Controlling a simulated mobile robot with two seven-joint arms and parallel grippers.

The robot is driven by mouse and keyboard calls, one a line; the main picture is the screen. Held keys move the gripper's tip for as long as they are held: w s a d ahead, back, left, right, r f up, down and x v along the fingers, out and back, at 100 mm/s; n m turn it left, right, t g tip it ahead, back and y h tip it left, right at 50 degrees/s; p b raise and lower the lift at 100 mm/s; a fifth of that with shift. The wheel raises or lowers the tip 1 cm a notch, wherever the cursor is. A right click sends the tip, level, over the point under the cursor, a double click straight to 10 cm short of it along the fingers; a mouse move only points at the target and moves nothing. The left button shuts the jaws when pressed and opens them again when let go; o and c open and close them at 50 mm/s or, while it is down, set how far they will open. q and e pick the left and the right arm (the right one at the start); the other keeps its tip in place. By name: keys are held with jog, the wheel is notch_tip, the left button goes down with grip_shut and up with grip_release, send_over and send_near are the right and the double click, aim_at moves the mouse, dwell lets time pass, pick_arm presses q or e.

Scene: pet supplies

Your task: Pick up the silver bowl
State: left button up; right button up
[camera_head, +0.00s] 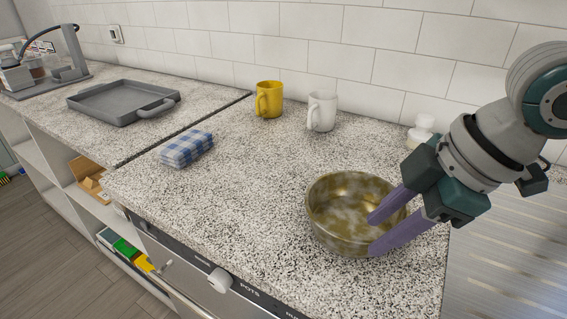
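The bowl (330,207) is a round metal bowl with a mottled, brassy-gold look rather than plain silver. It sits upright on the speckled countertop (240,220), right of centre. My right gripper (371,235) comes in from the right with two purple fingers spread apart at the bowl's right side. One finger reaches over the rim into the bowl, and the other passes in front of its outer wall. Part of the bowl's right rim lies between them. Whether either finger touches the bowl cannot be told. My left gripper is out of view.
A yellow mug (270,100) and a white mug (322,111) stand behind, near the tiled wall. A folded blue checked cloth (187,149) lies at left. A grey tray (122,101) sits on the farther counter. A white jar (421,131) stands behind my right arm. The counter left of the bowl is clear.

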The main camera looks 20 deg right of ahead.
aim_at(361, 239)
jog(key=x, duration=0.5)
jog(key=shift+w+f+b, duration=0.25)
jog(key=shift+w+b, duration=0.05)
jog(key=shift+w, duration=0.1)
jog(key=shift+d, duration=0.1)
grip_shut()
dwell(0.9)
